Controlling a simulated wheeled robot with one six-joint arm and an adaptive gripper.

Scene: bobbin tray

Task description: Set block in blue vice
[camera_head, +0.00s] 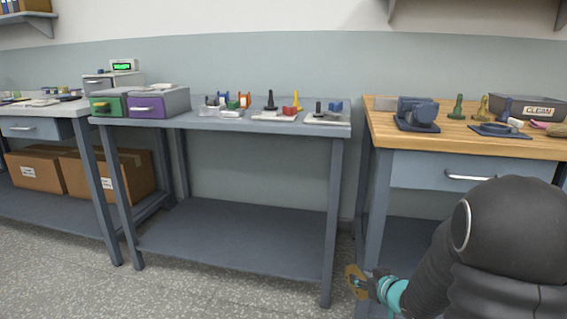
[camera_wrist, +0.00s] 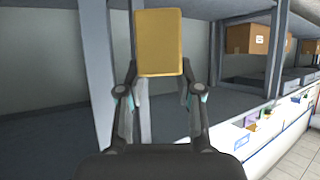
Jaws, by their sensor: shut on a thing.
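My gripper (camera_head: 369,285) is low in front of the wooden-topped bench, below its top. It is shut on a tan-yellow block (camera_head: 353,281). In the wrist view the block (camera_wrist: 159,43) stands out beyond the two fingers of my gripper (camera_wrist: 159,78), with its broad face toward the camera. A dark blue vice (camera_head: 416,112) stands on the left part of the wooden bench top, up and to the right of the block. I cannot make out its jaw gap at this size.
The wooden bench (camera_head: 380,131) also carries a green piece (camera_head: 457,107), a yellow piece (camera_head: 482,108), a flat blue plate (camera_head: 499,131) and a dark CLEAN bin (camera_head: 528,108). A grey table (camera_head: 225,122) with small parts and drawers stands to the left, across a narrow gap.

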